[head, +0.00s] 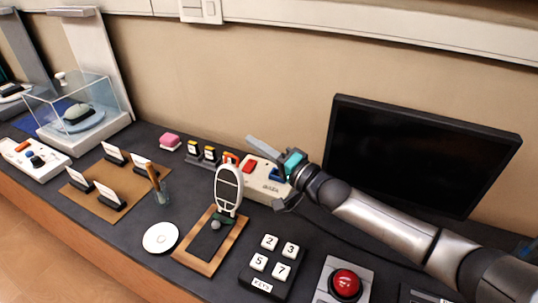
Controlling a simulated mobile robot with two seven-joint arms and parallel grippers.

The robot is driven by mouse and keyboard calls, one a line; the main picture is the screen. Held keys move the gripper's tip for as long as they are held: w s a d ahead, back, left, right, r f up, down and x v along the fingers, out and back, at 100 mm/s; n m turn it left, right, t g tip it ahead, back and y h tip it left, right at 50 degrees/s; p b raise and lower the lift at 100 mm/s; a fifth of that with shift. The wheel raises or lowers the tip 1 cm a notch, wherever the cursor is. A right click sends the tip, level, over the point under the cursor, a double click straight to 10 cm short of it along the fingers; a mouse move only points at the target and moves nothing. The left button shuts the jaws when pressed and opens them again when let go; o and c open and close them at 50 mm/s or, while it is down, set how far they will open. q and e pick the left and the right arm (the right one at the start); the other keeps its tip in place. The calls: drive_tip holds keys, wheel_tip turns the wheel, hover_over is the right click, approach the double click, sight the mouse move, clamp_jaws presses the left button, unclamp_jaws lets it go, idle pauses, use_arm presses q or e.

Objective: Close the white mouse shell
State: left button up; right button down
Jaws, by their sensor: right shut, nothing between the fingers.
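The white mouse shell (229,187) stands upright like a raised lid, with its dark inner side showing. Its lower end meets a small dark green part and a grey ball (216,225) on a wood-framed black pad (204,243). My right gripper (256,143) comes in from the right, behind and to the right of the shell and above it in the picture. It is shut and empty, and appears apart from the shell. My left gripper is not in view.
A white disc (160,237) lies left of the pad. A cup with sticks (161,194) stands behind the disc. A numbered keypad (269,263) and red button (345,284) are to the right. A white box (262,178) sits under my gripper, and a monitor (420,150) stands behind.

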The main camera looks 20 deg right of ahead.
drive_tip(key=a, duration=0.1)
drive_tip(key=s+a+f, duration=0.1)
drive_tip(key=a, duration=0.1)
drive_tip(key=shift+s+a+f, duration=0.1)
drive_tip(key=shift+s+a, duration=0.05)
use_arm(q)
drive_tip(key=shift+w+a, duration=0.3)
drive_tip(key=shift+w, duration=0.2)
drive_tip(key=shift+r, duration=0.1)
use_arm(e)
drive_tip(key=shift+s+a, duration=0.1)
